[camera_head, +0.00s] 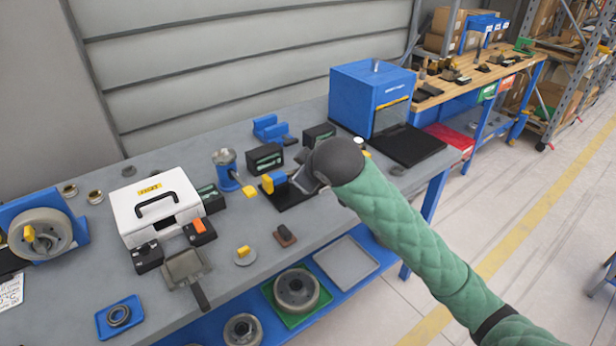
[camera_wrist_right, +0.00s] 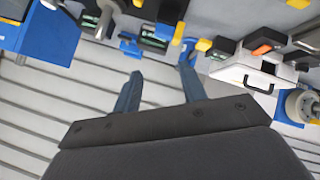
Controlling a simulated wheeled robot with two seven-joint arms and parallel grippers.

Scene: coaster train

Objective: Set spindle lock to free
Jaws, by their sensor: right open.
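No part carries a readable spindle lock label. One candidate is the yellow knob (camera_head: 29,233) on the grey wheel in a blue housing (camera_head: 75,222) at the far left of the bench. Another is the yellow-and-blue piece (camera_head: 268,184) on a black base at mid-bench. My right arm reaches in from the lower right, its dark wrist above the bench just right of that piece and hiding most of the gripper. In the right wrist view my right gripper (camera_wrist_right: 161,72) is open, its two fingers apart with nothing between them. My left gripper is not in view.
A white case (camera_head: 130,215) stands between the wheel and mid-bench; it also shows in the wrist view (camera_wrist_right: 240,72). A blue machine (camera_head: 358,95) stands at the back right. Small parts, a blue tray (camera_head: 112,325) and dark boxes crowd the bench. A wall runs behind.

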